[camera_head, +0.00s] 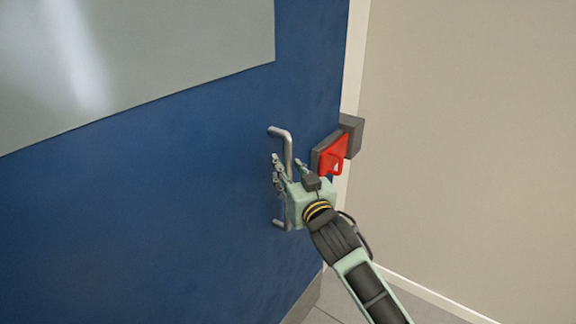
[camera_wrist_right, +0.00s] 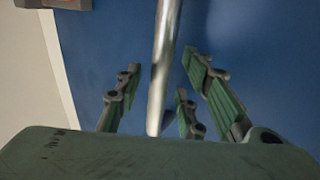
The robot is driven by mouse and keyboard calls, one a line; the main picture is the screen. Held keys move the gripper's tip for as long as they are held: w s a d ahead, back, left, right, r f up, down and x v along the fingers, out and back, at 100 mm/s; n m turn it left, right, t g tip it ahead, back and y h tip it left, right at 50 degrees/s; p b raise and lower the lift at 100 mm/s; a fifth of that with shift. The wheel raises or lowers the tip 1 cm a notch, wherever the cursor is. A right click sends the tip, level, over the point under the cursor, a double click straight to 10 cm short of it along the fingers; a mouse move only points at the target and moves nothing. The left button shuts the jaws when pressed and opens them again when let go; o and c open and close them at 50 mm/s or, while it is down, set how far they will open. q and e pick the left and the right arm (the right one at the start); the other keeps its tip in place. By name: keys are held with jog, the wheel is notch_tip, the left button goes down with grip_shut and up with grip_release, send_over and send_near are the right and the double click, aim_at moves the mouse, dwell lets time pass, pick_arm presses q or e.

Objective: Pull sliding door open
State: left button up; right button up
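The blue sliding door (camera_head: 180,180) with a pale window panel fills the left of the head view. Its metal bar handle (camera_head: 288,146) stands upright near the door's right edge. My right gripper (camera_head: 288,168) is at the handle, with fingers on both sides of the bar. In the right wrist view the handle (camera_wrist_right: 164,60) runs between the spread fingers of my right gripper (camera_wrist_right: 160,85), which is open. The fingers do not visibly close on the bar. My left gripper is out of view.
A red latch piece (camera_head: 330,155) on a dark grey block (camera_head: 352,135) sits by the door's edge, just right of my right gripper. A beige wall (camera_head: 470,150) stands to the right, with grey floor (camera_head: 420,305) at the bottom.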

jog(key=shift+w+a, duration=0.2)
jog(key=shift+w, duration=0.4)
jog(key=shift+c, duration=0.5)
grip_shut()
